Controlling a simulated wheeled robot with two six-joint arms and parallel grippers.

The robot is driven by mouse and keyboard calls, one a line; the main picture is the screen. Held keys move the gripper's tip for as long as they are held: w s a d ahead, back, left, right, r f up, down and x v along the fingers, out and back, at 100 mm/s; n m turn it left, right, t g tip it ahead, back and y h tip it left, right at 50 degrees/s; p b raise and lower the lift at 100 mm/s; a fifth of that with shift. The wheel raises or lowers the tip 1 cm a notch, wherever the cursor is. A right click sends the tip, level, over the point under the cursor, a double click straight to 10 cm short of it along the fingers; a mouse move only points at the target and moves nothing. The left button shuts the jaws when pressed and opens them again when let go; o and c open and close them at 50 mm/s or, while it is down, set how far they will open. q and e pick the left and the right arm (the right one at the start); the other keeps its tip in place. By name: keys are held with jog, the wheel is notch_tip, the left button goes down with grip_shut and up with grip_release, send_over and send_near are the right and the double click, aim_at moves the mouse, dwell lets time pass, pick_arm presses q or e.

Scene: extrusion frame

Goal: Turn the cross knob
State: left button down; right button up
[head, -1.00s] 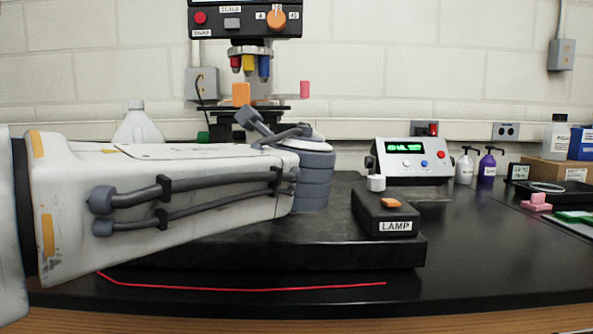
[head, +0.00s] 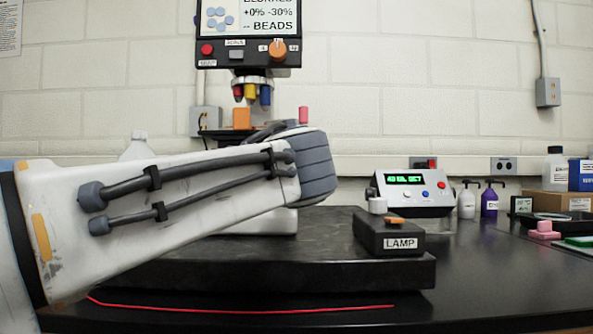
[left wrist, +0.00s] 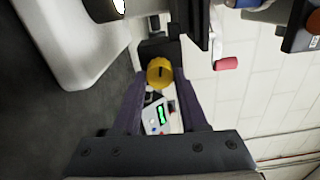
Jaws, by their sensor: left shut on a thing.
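A yellow round knob (left wrist: 160,72) with a dark mark on its face sits between the two fingers of my left gripper (left wrist: 160,78) in the left wrist view. The gripper is shut on it. Whether this is the cross knob I cannot tell for certain. In the head view my left arm crosses from the left in front of the microscope, and its wrist and the forearm hide the gripper and the knob. The microscope's panel (head: 222,50) and coloured objectives (head: 251,95) show above the arm. My right gripper is in neither view.
The black LAMP box (head: 389,236) stands on the dark base slab (head: 330,270), right of my wrist. A grey console (head: 413,193) with a green display stands behind it. A pink knob (left wrist: 226,64) is right of my fingers in the wrist view. The right bench is partly clear.

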pick_arm(q)
jog(key=shift+f, duration=0.1)
jog(key=shift+c, duration=2.2)
grip_release()
jog(key=s, duration=1)
jog(key=shift+s, duration=0.2)
